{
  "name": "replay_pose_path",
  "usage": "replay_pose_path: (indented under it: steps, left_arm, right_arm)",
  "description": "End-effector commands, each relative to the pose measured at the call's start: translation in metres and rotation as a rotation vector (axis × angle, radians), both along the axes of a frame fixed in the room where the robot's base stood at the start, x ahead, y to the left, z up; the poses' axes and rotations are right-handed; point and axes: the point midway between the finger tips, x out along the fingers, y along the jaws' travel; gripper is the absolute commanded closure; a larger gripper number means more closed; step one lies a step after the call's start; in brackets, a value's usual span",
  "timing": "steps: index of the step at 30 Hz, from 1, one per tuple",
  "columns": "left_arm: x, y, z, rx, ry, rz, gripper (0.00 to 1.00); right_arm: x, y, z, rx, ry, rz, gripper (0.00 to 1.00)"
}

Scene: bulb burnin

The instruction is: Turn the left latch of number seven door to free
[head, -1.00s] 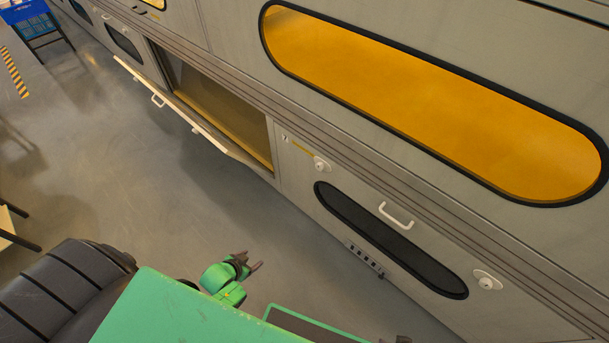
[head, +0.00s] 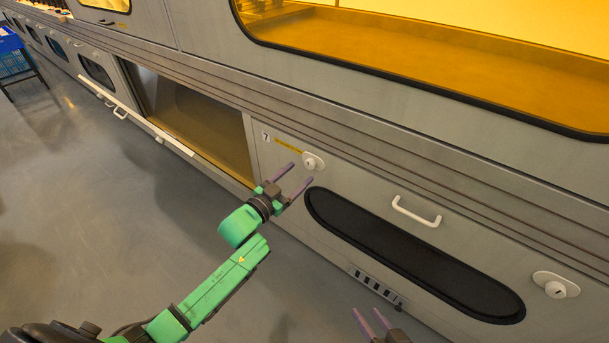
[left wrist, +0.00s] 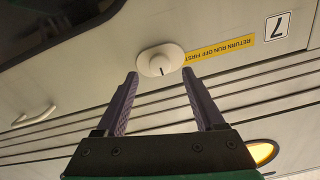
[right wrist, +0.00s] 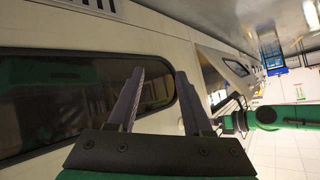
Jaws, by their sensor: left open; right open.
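The number seven door is a grey panel with a dark oval window (head: 400,250) and a white handle (head: 416,212). Its left latch (head: 313,162) is a round white knob on an oval plate, beside the number 7 label (head: 266,137) and a yellow strip. In the left wrist view the latch (left wrist: 160,61) shows a dark mark on its knob. My left gripper (head: 299,172) is open, with its fingertips just short of the latch and the knob between them in line of sight; contact is not visible. My right gripper (head: 370,318) is open and empty, low in front of the door. The right latch (head: 556,287) is at the door's far right.
An open compartment (head: 190,110) lies left of the door, with its lowered flap (head: 140,118) sticking out over the floor. A vented plate (head: 376,287) sits under the oval window. A blue crate on a stand (head: 12,55) is far left. The floor on the left is clear.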

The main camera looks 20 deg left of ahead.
Motion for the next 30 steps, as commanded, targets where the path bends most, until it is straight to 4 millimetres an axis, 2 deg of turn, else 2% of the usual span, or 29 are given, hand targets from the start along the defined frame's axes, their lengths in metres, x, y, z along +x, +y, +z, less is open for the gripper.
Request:
replay_pose_path:
  steps: [3,6,14,15,17,18,20,30]
  left_arm:
    - [0.022,-0.009,-0.002,-0.001,-0.003,0.000,0.30]
    - [0.032,-0.013,-0.002,-0.001,0.000,0.001,0.30]
    - [0.035,-0.014,0.000,0.000,0.002,0.000,0.30]
    - [0.035,-0.014,0.000,0.000,0.002,0.000,0.37]
    - [0.035,-0.014,0.000,0.000,0.002,0.000,0.60]
    - [0.035,-0.014,0.000,0.000,0.002,0.000,0.76]
    - [0.035,-0.014,0.000,0.000,0.002,0.000,0.99]
    - [0.035,-0.014,-0.001,0.001,0.002,0.000,1.00]
  right_arm:
    - [-0.002,0.008,-0.009,0.052,-0.058,-0.016,0.50]
    - [-0.002,0.011,-0.010,0.075,-0.086,-0.025,0.50]
    - [-0.002,0.012,-0.008,0.083,-0.098,-0.029,0.50]
    - [-0.002,0.012,-0.008,0.083,-0.097,-0.029,0.50]
    - [-0.002,0.011,-0.008,0.083,-0.097,-0.029,0.50]
    - [-0.002,0.011,-0.008,0.083,-0.097,-0.029,0.50]
    - [-0.002,0.011,-0.008,0.083,-0.097,-0.029,0.50]
    - [-0.002,0.011,-0.008,0.081,-0.097,-0.029,0.50]
